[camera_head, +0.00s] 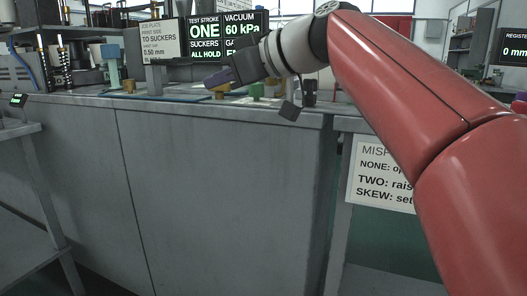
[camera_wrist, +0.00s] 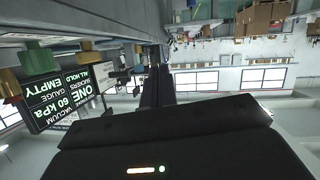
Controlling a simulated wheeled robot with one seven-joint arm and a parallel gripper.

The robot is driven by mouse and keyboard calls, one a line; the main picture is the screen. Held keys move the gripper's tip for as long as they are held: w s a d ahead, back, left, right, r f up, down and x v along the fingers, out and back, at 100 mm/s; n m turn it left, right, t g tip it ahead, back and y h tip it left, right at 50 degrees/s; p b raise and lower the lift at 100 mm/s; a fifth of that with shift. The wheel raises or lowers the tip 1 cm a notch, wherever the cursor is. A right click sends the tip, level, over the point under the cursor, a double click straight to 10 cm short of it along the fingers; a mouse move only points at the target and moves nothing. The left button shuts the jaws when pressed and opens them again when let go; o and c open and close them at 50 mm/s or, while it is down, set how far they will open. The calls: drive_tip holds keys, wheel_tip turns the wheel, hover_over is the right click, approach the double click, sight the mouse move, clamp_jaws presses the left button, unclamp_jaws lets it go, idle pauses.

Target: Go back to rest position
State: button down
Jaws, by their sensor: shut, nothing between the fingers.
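My gripper (camera_head: 238,68) reaches in from the right on my red arm and hangs over the far bench, left of the arm's pale wrist. In the wrist view its dark fingers (camera_wrist: 157,84) are together, with nothing seen between them. That view is turned over, with the lettering upside down. A purple piece (camera_head: 219,78) shows at the gripper's tip in the head view; whether it touches the gripper I cannot tell.
The grey bench (camera_head: 215,185) runs across the view. Small yellow (camera_head: 257,90) and green pieces stand on its top below my gripper. A misplacement notice (camera_head: 370,178) hangs at right, partly behind my arm.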

drive_tip(key=s+d+f+m+h+p, duration=0.1)
drive_tip(key=s+d+f+m+h, duration=0.3)
drive_tip(key=s+d+f, duration=0.3)
drive_tip(key=s+d+f+m+h+p, duration=0.1)
drive_tip(key=s+d+f+m+h, duration=0.3)
drive_tip(key=f, duration=1.2)
drive_tip(key=s+d+f+m+g+h+p, duration=0.1)
drive_tip(key=s+d+f+m+h, duration=0.3)
drive_tip(key=s+d+f, duration=0.5)
wheel_tip(320, 180, down, 3)
drive_tip(key=d+m, duration=0.1)
drive_tip(key=d, duration=0.1)
drive_tip(key=shift+s+d+m, duration=0.3)
drive_tip(key=shift+d, duration=0.1)
drive_tip(key=shift+r, duration=0.15)
